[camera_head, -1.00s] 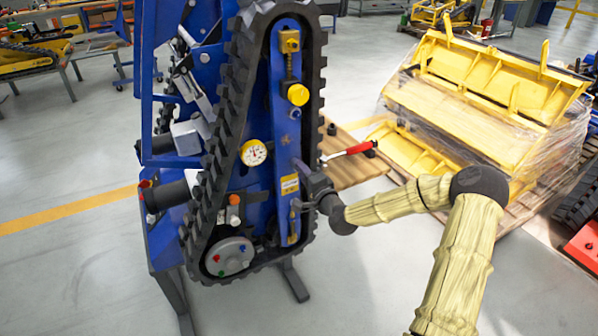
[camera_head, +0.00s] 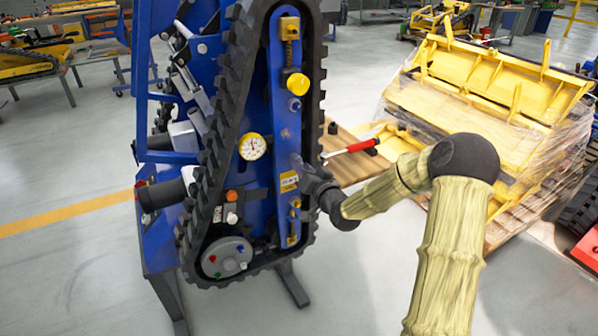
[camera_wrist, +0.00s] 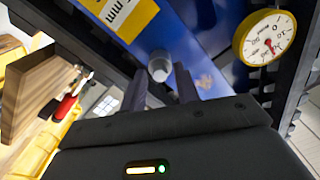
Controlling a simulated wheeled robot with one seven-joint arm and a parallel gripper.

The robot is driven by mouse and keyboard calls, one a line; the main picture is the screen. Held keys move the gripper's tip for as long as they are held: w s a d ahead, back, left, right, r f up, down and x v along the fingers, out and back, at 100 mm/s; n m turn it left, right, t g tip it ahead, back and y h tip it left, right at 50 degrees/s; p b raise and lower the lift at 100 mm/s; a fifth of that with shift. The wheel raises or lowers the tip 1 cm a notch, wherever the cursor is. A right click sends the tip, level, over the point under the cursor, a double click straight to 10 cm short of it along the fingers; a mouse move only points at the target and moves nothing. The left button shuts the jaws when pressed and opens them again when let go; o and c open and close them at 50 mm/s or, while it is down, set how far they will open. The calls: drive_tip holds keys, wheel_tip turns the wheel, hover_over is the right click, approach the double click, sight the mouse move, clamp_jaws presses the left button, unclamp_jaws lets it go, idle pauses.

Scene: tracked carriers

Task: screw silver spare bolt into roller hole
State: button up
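My gripper (camera_wrist: 163,88) reaches the blue side plate (camera_head: 285,135) of the upright tracked carrier from the right. In the wrist view its two dark fingers are apart. A round silver-grey bolt head (camera_wrist: 160,66) shows between and just beyond the fingertips, against the blue plate (camera_wrist: 190,35). I see a gap beside it and cannot tell whether either finger touches it. I cannot tell how deep the bolt sits, and any hole behind it is hidden. In the head view my gripper (camera_head: 303,166) is small and dark beside the plate, above the yellow-white label.
The black rubber track (camera_head: 232,80) surrounds the plate closely. A pressure gauge (camera_head: 252,147) and yellow knob (camera_head: 298,84) project nearby. A red-handled tool (camera_head: 352,149) lies on a wooden surface behind. Yellow wrapped parts (camera_head: 490,90) stand at right. The foreground floor is clear.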

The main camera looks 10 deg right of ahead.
idle(0.5)
clamp_jaws()
drive_tip(key=m+p, duration=0.5)
drive_tip(key=m, duration=0.4)
drive_tip(key=shift+m, duration=0.3)
drive_tip(key=m+p, duration=0.2)
drive_tip(key=m, duration=0.7)
drive_tip(key=shift+m, duration=0.4)
